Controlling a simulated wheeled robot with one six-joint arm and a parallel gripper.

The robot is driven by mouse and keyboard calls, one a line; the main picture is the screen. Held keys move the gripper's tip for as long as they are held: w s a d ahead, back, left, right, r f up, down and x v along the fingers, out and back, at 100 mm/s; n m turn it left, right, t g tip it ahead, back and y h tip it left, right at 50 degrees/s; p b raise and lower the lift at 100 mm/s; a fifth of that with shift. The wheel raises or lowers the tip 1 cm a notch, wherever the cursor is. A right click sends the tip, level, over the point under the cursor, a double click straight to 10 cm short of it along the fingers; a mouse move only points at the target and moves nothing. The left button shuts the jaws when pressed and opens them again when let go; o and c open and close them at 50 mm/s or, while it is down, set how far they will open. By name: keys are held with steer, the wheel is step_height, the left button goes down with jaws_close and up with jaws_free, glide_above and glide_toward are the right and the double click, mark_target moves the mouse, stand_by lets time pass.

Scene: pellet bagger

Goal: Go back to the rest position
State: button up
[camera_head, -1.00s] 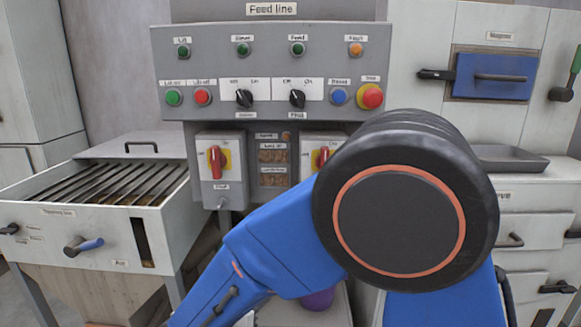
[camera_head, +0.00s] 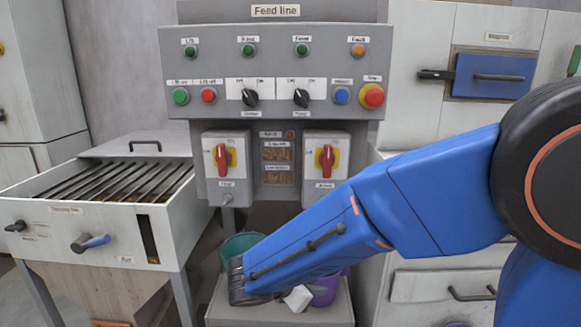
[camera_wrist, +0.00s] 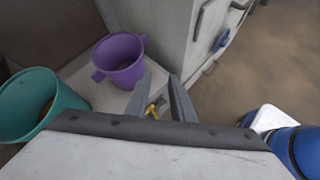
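My gripper (camera_wrist: 160,76) shows in the wrist view, its two grey fingers apart with a gap between them. A small yellow thing (camera_wrist: 152,111) shows between the fingers near their base; I cannot tell whether it is touched. In the head view my blue arm reaches from the right edge to low centre, and the fingers cannot be made out there. A purple bucket (camera_wrist: 120,60) stands beyond the fingers on a pale platform. A teal bucket (camera_wrist: 38,103) stands to its left with some brownish-yellow contents. Both buckets are partly hidden behind my arm in the head view.
The feed line panel (camera_head: 270,70) with buttons, knobs and two red switches (camera_head: 224,158) rises behind my arm. A slatted hopper (camera_head: 90,225) stands at left, with a blue-tipped handle (camera_head: 90,243). Pale cabinets with drawers (camera_head: 440,285) stand at right. Brown floor is open in the wrist view.

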steer(key=s+d+r+m+g+y, duration=0.2)
steer(key=s+d+r+m, duration=0.1)
steer(key=s+d+m, duration=0.65)
steer(key=s+d+r+m+g+y, duration=0.2)
steer(key=s+d+m+g, duration=0.15)
steer(key=d+m, duration=0.6)
steer(key=s+d+r+m+t+y, duration=0.2)
steer(key=s+m, duration=0.3)
steer(key=s, duration=0.3)
steer(key=shift+s+d+m+t+y, duration=0.15)
steer(key=shift+d+m+t+y, duration=0.25)
steer(key=shift+d+y, duration=0.4)
steer(key=shift+r, duration=0.1)
